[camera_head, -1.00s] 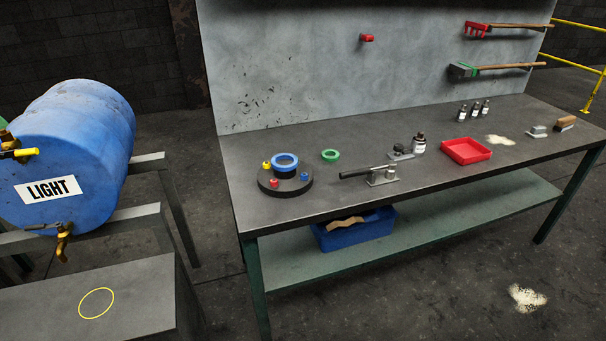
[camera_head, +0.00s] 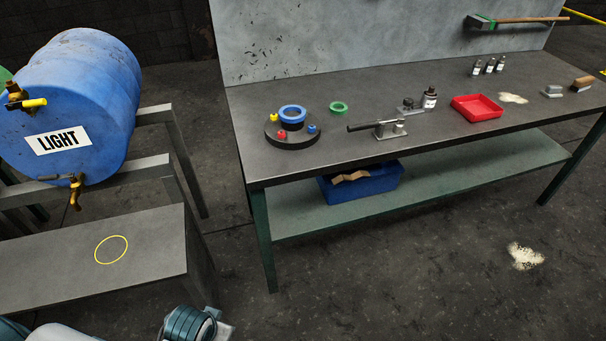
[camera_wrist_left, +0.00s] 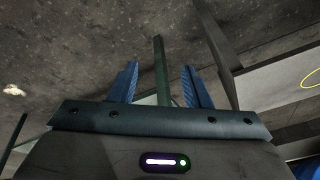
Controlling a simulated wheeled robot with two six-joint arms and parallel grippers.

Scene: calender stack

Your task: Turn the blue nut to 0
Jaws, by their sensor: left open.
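A small blue nut (camera_head: 312,129) sits on the right side of a round dark base (camera_head: 290,142) on the workbench. A larger blue ring (camera_head: 293,108) is raised on a dark hub on the same base, with a small yellow nut (camera_head: 274,117) and a small red nut (camera_head: 282,135) nearby. Any number marks are too small to read. My left gripper (camera_wrist_left: 160,78) is open and empty in the left wrist view, above the floor and away from the base. Part of my arm shows at the bottom of the head view. My right gripper is not in view.
At left are a blue barrel (camera_head: 75,95) with brass taps and a grey stand (camera_head: 60,270). Floor between is open.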

